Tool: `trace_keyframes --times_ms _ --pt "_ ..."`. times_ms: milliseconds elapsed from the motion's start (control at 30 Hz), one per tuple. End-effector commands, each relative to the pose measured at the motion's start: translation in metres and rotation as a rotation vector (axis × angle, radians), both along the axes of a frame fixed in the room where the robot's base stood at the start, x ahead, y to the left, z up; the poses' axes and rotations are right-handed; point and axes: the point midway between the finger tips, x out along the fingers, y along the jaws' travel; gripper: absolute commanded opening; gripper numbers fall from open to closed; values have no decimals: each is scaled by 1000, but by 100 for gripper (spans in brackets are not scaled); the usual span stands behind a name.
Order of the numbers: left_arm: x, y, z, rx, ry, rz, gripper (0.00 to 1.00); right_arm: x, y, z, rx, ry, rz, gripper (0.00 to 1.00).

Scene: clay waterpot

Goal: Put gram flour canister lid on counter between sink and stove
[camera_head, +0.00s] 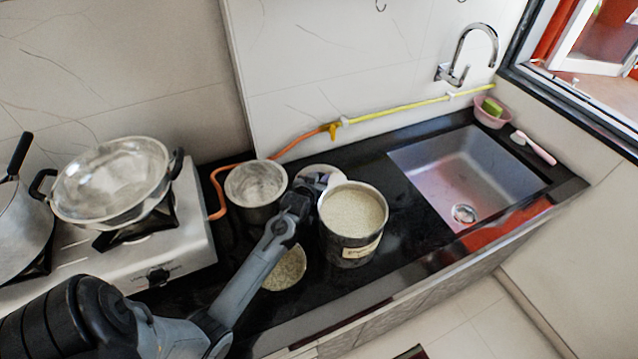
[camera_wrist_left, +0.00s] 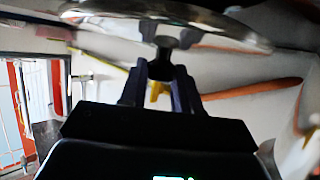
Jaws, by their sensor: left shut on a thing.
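A shiny round metal lid (camera_head: 322,172) shows just behind my left gripper (camera_head: 300,196) in the head view. In the left wrist view the fingers of my left gripper (camera_wrist_left: 161,75) are shut on the knob of the lid (camera_wrist_left: 215,30), with its disc across the top. A steel canister (camera_head: 348,250) stands uncovered just right of the gripper, full of pale grainy flour. Its label is too small to read. The black counter (camera_head: 400,262) runs between the stove (camera_head: 160,255) and the sink (camera_head: 470,170). My right gripper is not in view.
A second steel pot (camera_head: 256,186) stands left of the gripper. A container with grainy contents (camera_head: 287,270) is partly behind my left arm. A wok (camera_head: 112,185) sits on the stove. An orange hose (camera_head: 217,190) runs behind. Counter right of the canister is clear.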

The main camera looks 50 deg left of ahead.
Motion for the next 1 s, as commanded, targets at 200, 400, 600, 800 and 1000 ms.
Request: trace_keyframes --times_ms 200,400,600,800,1000 --pt "0 0 -16 2 -3 0 0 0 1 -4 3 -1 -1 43" --pt "0 0 -16 0 -2 0 0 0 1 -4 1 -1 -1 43" --pt "0 0 -22 1 -1 0 0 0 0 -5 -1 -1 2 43" --pt "-1 0 -32 -1 4 1 0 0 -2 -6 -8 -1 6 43" --pt "-3 0 -36 -2 8 1 38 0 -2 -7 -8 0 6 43"
